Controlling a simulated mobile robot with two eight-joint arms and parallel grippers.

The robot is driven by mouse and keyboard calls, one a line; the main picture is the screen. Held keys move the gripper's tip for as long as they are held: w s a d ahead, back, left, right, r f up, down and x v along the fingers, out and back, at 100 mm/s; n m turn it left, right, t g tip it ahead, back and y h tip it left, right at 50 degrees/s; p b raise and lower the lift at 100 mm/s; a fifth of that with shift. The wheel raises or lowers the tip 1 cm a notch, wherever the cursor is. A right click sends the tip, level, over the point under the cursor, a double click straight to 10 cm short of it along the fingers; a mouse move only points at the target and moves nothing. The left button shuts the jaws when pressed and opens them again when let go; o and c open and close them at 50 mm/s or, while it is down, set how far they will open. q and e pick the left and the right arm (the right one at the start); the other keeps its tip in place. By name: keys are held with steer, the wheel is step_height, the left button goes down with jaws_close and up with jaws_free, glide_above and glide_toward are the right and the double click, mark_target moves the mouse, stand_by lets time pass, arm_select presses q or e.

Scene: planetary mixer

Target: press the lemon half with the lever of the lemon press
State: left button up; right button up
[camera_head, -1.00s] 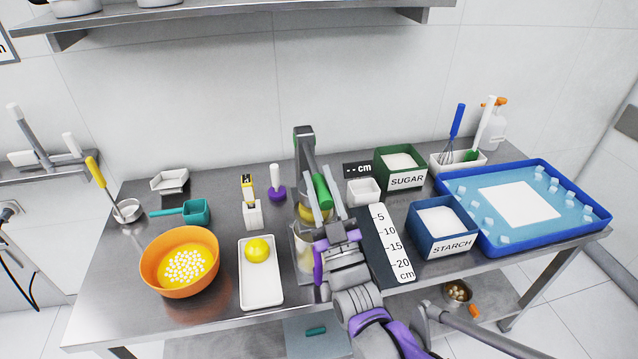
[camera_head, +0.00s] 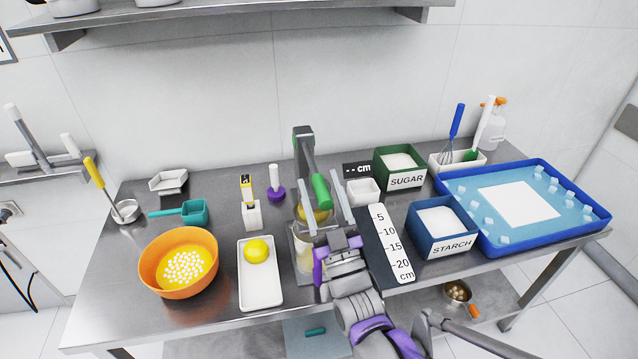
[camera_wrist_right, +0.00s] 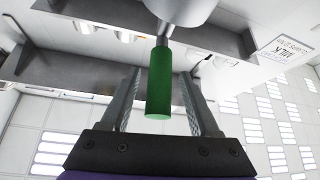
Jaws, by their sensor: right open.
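The lemon press (camera_head: 304,146) stands on the steel table. Its grey lever slants toward me and ends in a green handle (camera_head: 321,191). A yellow lemon half (camera_head: 308,215) shows partly under the handle, over a clear vessel (camera_head: 303,258). My right gripper (camera_head: 319,176) is open, with one finger on each side of the handle. In the right wrist view the green handle (camera_wrist_right: 159,85) hangs between the two open fingers, with gaps on both sides. My left gripper is out of view.
Left of the press is a white tray (camera_head: 260,292) with a yellow lemon piece (camera_head: 256,251), and an orange bowl (camera_head: 205,245). Close on the right are a ruler board (camera_head: 391,243), a starch box (camera_head: 440,244) and a small white dish (camera_head: 363,192).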

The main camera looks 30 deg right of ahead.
steer(key=d+v, duration=0.1)
steer(key=v, duration=0.8)
steer(key=shift+s+a+f+b, duration=0.25)
steer(key=shift+s+a+b, duration=0.15)
steer(key=shift+a, duration=0.15)
steer(key=shift+w, duration=0.1)
